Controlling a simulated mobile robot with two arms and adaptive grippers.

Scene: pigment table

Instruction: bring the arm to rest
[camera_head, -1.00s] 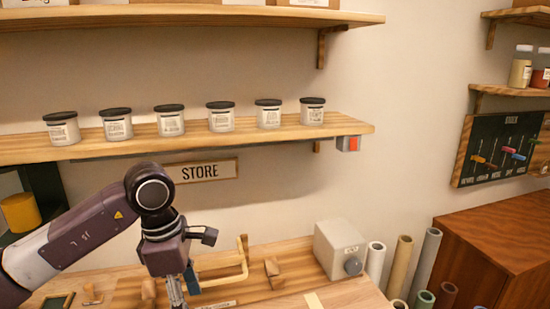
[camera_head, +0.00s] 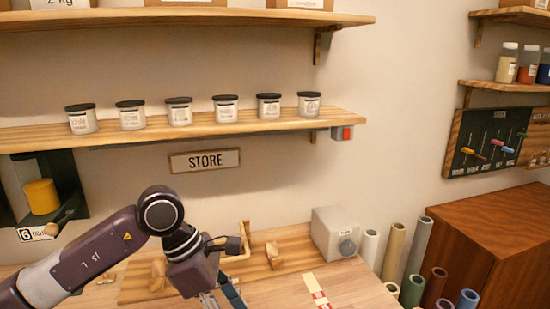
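My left arm comes in from the lower left and bends down over the wooden table (camera_head: 277,291). Its gripper (camera_head: 222,300) points down at the bottom edge of the view, below the STORE sign (camera_head: 204,160). The fingertips are cut off by the frame edge, so I cannot see whether they are open or shut, or whether they hold anything. My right gripper is not in view.
Lidded jars (camera_head: 225,108) stand in a row on the wall shelf (camera_head: 265,133). A grey box with a knob (camera_head: 334,232) sits at the table's back right. Rolled tubes (camera_head: 393,252) stand beside the table, near a brown cabinet (camera_head: 490,245). A yellow cylinder (camera_head: 41,196) stands at left.

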